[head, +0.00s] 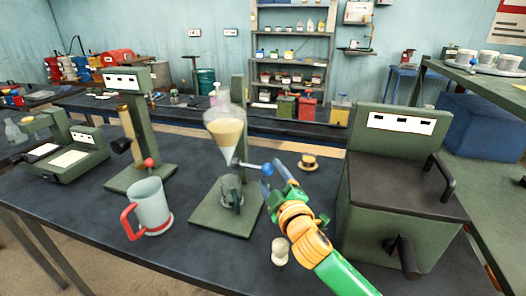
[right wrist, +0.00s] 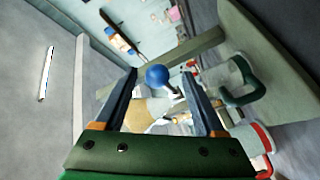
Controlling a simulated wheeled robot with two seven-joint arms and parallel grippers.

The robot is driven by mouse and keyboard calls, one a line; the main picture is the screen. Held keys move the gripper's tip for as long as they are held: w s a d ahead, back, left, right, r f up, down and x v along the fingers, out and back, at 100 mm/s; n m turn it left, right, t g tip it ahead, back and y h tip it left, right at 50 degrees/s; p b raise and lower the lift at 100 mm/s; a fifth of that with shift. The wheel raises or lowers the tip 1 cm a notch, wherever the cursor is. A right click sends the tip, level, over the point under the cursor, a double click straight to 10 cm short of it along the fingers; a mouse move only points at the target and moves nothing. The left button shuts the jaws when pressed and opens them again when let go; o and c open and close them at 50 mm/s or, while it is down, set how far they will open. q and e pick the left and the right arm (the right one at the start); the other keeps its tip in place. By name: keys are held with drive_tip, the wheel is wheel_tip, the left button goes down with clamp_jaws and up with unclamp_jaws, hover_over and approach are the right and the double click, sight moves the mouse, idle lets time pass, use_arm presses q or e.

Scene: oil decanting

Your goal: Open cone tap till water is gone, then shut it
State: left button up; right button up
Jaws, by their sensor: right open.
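A glass cone (head: 226,128) hangs on a green stand, with a cream layer above a clear greyish layer in its tip. Its tap has a lever ending in a blue knob (head: 267,169), pointing right. A glass jar (head: 231,190) stands under the cone on the stand's base. My right gripper (head: 284,178) is open beside the knob. In the right wrist view the blue knob (right wrist: 157,76) shows between the two fingers, apparently not gripped; the cone's cream layer (right wrist: 143,112) shows behind. My left gripper is not in view.
A mug with a red handle (head: 152,208) stands left of the stand. A large green box (head: 395,185) with a black handle is close on the right. A small brass-coloured piece (head: 308,161) and a pale knobbed piece (head: 280,251) lie near my right arm. Another green stand (head: 140,140) is left.

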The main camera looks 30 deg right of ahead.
sight(257, 167)
drive_tip(key=shift+w+d+r, duration=0.1)
drive_tip(key=shift+w+r, duration=0.25)
drive_tip(key=shift+w, duration=0.3)
drive_tip(key=p+x, duration=0.1)
drive_tip(key=x, duration=0.3)
drive_tip(key=shift+w+f, duration=0.1)
drive_tip(key=shift+w, duration=0.3)
drive_tip(key=shift+c, duration=0.2)
clamp_jaws()
idle(0.5)
